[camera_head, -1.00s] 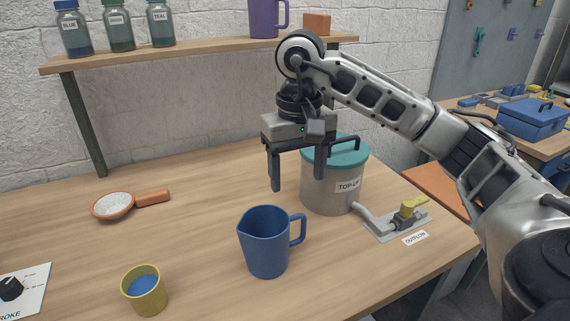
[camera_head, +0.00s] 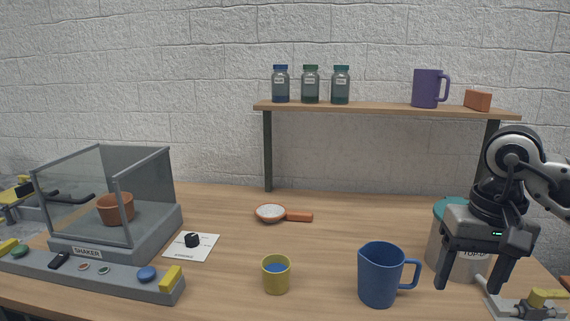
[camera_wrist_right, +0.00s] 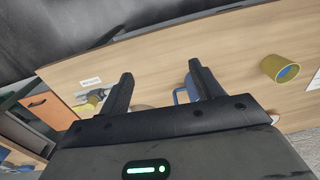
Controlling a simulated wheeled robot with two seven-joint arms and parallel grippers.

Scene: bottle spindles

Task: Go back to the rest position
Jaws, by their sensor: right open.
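My right gripper (camera_head: 468,287) is open and empty at the right of the head view. It hangs with its fingers down, in front of the grey TOP-UP pot (camera_head: 440,244) with a teal lid, and hides part of it. The blue jug (camera_head: 379,275) stands upright on the table to the left of the gripper, apart from it. In the right wrist view, the open fingers (camera_wrist_right: 160,75) show nothing between them being held, and the jug (camera_wrist_right: 181,96) is partly hidden behind one finger. My left gripper is in neither view.
A SHAKER box (camera_head: 165,225) holding a terracotta pot stands left. The shelf (camera_head: 380,109) carries bottles, a purple mug and a block. The OUTFLOW valve (camera_head: 535,300) is at lower right.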

